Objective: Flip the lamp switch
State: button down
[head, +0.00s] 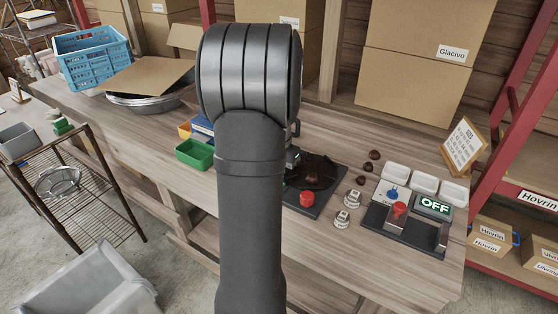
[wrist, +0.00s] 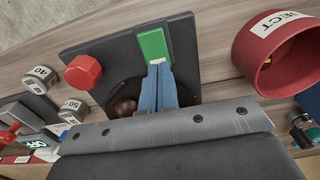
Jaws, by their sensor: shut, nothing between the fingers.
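A black plate (head: 320,203) lies on the bench, with a red knob (head: 306,199) and a dark round disc (head: 322,170). The wrist view shows this plate (wrist: 95,50) with its red six-sided knob (wrist: 83,72) and a green block (wrist: 153,45) on a dark mount. No part is labelled as the lamp switch; I cannot tell which part it is. My gripper (wrist: 158,66) is shut and empty, its blue fingertips at the near end of the green block. Contact is unclear. The fingers partly cover the disc; my arm hides much of this area in the head view.
To the right stands a black device (head: 400,236) with a red-topped lever and a display (head: 434,206) reading OFF. Two weights (head: 347,208), dark chestnuts (head: 373,155) and white trays (head: 424,182) are nearby. A red REJECT cup (wrist: 245,55) is close on the wrist view's right.

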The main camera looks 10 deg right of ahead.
jog(key=shift+f, duration=0.6)
jog(key=shift+w+f, duration=0.1)
jog(key=shift+f, duration=0.05)
jog(key=shift+s+a+r, duration=0.25)
jog(key=shift+s+a, duration=0.25)
jog(key=shift+s, duration=0.1)
jog(key=shift+r, duration=0.1)
notch_tip(320, 180, up, 14)
jog(key=shift+w+d, duration=0.25)
dwell(0.4)
